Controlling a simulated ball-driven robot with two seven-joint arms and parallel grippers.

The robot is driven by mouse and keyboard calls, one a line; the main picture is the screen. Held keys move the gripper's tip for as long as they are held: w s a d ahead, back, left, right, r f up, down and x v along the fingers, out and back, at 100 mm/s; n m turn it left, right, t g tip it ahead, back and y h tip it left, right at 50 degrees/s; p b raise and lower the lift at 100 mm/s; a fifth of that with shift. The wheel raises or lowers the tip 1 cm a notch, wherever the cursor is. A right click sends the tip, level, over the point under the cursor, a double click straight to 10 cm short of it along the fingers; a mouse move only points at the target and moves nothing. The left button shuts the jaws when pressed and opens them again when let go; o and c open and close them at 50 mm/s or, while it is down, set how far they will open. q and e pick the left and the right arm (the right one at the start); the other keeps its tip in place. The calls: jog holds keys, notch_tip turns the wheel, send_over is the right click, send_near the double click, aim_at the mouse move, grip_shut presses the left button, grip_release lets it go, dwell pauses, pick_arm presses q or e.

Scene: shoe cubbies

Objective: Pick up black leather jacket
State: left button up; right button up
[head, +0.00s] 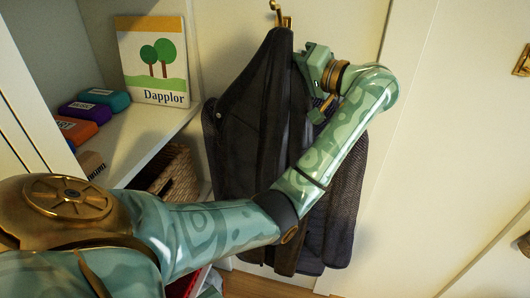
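The black leather jacket (245,125) hangs from a brass hook (279,14) on the cream wall, in the middle of the head view. Its collar is at the hook and its sleeves and hem hang down. My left gripper (309,86) is at the jacket's upper right side, close against it or touching it. The jacket and the wrist hide part of the fingers, so I cannot tell whether they are closed on the cloth. My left forearm crosses in front of the jacket's lower right part. My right gripper is not in view.
A shelf unit (140,135) at the left holds a tree picture marked "Dapplor" (155,62) and several coloured boxes (85,108). A wicker basket (172,178) stands below. A cream door (445,150) is at the right.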

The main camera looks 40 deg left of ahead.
pick_arm(q)
jog(key=shift+w+d, duration=0.1)
jog(key=shift+d, duration=0.1)
jog(key=shift+c, duration=0.6)
grip_shut()
jog(key=shift+r, duration=0.1)
dwell(0.4)
